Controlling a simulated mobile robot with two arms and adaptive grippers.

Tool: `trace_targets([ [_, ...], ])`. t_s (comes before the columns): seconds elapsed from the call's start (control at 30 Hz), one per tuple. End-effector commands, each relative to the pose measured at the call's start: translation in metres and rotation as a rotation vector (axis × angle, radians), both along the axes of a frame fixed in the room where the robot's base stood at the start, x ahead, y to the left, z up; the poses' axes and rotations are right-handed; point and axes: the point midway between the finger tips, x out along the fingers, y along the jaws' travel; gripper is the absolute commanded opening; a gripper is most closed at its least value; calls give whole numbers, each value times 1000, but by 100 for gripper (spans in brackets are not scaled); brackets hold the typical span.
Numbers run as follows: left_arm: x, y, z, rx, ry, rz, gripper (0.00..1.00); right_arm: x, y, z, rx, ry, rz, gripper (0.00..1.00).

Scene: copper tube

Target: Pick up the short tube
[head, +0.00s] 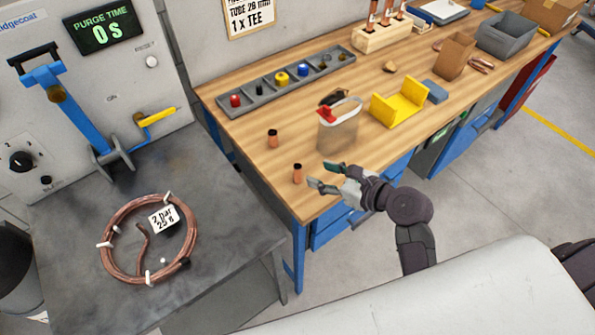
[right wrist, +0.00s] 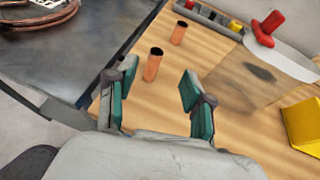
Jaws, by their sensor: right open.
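Two short upright copper tubes stand on the wooden bench top near its left front corner. The nearer tube (head: 297,174) stands just left of my right gripper (head: 321,177); the farther tube (head: 272,139) stands behind it. In the right wrist view the nearer tube (right wrist: 152,66) shows beyond and between the open green-padded fingers (right wrist: 157,82), apart from them. The farther tube (right wrist: 179,33) stands past it. I cannot tell a clear difference in length between them. My right gripper is open and empty. My left gripper is not in view.
A grey parts tray (head: 262,100) lies along the wall. A copper coil (head: 112,225) lies on the grey table at left.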

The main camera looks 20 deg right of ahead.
Motion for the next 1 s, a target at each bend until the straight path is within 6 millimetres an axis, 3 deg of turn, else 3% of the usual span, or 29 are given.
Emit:
trace_targets([
  [0.13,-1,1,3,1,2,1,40,19,12,-8,0,-1,1,52],
  [0.67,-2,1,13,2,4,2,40,59,43,-36,-4,-1,2,52],
  [0.97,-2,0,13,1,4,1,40,62,45,-39,-4,0,2,52],
  [1.0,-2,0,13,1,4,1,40,62,45,-39,-4,0,2,45],
])
